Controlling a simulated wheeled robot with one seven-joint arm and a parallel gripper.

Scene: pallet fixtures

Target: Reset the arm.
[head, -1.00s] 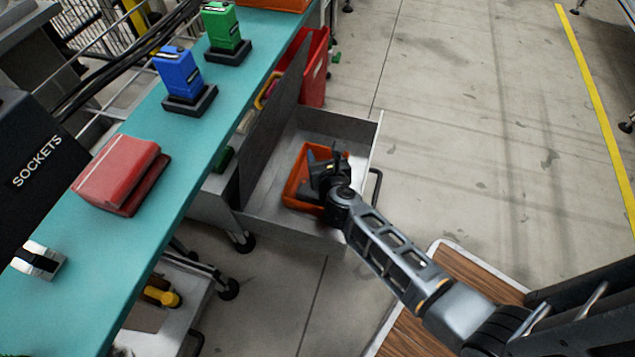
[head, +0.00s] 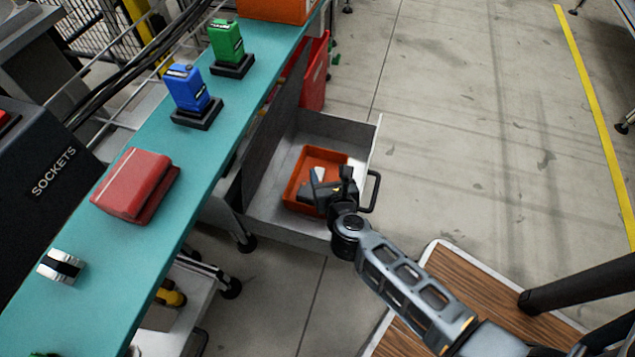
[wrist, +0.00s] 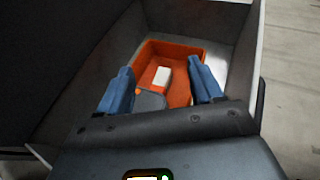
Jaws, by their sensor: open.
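My gripper (head: 328,186) is above the open grey drawer (head: 270,215), over the near side of an orange tray (head: 296,186) inside it. In the wrist view my gripper (wrist: 163,90) has its two blue fingers spread wide with nothing between them. The tray (wrist: 180,50) lies below and beyond the fingertips. A small white block (wrist: 162,76) lies in the tray, seen between the fingers. It also shows as a pale piece in the head view (head: 319,174). My arm reaches in from the lower right. Part of the tray is hidden behind my gripper.
A teal bench (head: 160,235) runs along the left with a red case (head: 132,183), a blue device (head: 187,88), a green device (head: 226,42) and a silver-black piece (head: 61,266). A drawer handle (head: 374,190) sticks out beside my gripper. The floor (head: 480,130) to the right is open.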

